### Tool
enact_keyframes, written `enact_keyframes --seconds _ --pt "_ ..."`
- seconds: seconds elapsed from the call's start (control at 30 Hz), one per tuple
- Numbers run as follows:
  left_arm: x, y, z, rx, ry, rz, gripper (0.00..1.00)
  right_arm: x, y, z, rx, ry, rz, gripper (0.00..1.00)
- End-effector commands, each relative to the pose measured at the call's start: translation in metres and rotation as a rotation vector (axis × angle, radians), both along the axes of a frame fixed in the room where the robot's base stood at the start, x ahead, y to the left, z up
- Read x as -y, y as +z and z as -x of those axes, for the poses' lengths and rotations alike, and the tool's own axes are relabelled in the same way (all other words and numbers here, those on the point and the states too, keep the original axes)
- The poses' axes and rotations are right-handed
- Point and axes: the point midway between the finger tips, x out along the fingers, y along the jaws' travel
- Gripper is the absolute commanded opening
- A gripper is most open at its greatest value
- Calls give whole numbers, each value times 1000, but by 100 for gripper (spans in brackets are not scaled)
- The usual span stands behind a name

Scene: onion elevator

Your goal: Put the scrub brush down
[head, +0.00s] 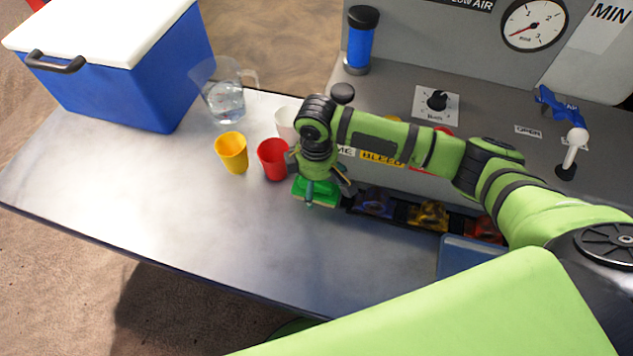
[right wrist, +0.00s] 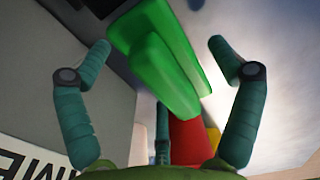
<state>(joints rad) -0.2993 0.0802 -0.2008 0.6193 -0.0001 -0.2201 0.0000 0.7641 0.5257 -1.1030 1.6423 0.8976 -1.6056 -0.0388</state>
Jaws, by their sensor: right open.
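The green scrub brush (head: 315,190) lies on the metal table just under my right gripper (head: 318,192), at the left end of the dark strip along the panel's foot. In the right wrist view the brush (right wrist: 158,60) shows as a green block with a raised handle, between the spread fingers of my right gripper (right wrist: 160,65). The fingers stand apart from its sides, so the gripper is open around it. My wrist partly hides the brush in the head view. My left gripper is not in view.
A red cup (head: 272,160), a yellow cup (head: 231,152) and a partly hidden white cup (head: 287,122) stand left of the brush. A clear pitcher (head: 224,95) and a blue cooler (head: 150,85) stand behind. The control panel (head: 480,80) rises at right. The front table is clear.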

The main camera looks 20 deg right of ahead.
Motion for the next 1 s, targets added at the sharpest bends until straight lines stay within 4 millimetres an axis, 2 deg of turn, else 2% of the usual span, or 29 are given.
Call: enact_keyframes --seconds 0.5,0.7,1.0 --pt "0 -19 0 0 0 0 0 -1 98 -1 4 1 -2 92" --pt "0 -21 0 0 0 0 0 -1 115 -1 1 0 -2 92" --pt "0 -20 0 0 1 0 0 -1 117 0 1 0 -2 92"
